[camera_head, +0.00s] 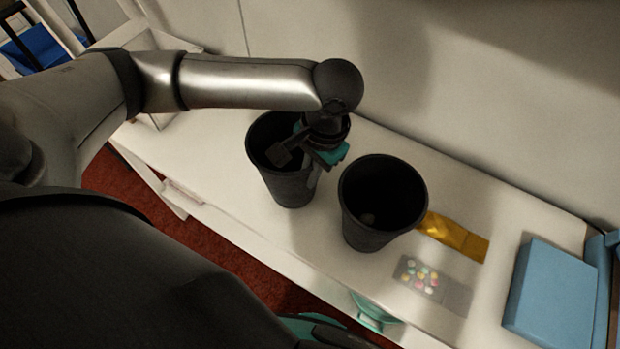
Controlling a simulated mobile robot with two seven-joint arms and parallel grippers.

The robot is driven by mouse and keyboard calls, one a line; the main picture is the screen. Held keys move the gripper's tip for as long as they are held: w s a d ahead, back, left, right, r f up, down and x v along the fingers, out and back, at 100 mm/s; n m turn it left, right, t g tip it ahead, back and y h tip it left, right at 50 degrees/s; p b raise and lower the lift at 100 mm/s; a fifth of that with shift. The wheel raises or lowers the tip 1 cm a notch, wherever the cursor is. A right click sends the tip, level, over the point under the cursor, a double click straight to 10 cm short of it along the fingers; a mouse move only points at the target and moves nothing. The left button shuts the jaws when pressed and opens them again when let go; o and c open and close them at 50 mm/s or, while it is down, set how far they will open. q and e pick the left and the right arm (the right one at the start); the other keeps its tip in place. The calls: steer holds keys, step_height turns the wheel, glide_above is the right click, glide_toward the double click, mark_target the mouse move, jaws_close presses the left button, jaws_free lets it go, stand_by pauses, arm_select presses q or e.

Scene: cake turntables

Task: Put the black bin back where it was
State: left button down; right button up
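Two black bins stand upright on the white table, a left bin (288,190) and a right bin (362,237), with a narrow gap between them. The right bin has a small pale item or spot inside at its bottom. My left gripper (308,158) points down at the right side of the left bin's rim. One dark finger is over the bin's opening and a teal-marked part is near the rim's outer right side. The fingers look spread apart. The gripper and wrist hide part of the left bin's rim. I cannot make out my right gripper.
A gold packet (455,237) and a tray of colourful pieces (424,277) lie right of the bins. A blue box (551,298) is at the far right. A white open box (150,110) stands at the left end. The wall runs behind the table.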

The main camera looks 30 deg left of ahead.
arm_select(q)
steer(key=shift+f, duration=0.95)
arm_select(e)
steer(key=shift+w+a+f, duration=0.15)
steer(key=shift+w+f, duration=0.05)
steer(key=shift+w, duration=0.1)
arm_select(q)
steer(key=c, duration=1.1)
jaws_free()
steer(key=shift+r, duration=0.2)
steer(key=r+p, duration=0.1)
steer(key=r, duration=0.3)
steer(key=d+r+p, duration=0.1)
steer(key=r, duration=0.2)
steer(key=r+p, duration=0.1)
steer(key=r, duration=0.3)
steer(key=shift+w+d+r, duration=0.3)
steer(key=shift+w+r, duration=0.05)
arm_select(e)
step_height(320, 180, up, 3)
steer(key=shift+r, duration=0.1)
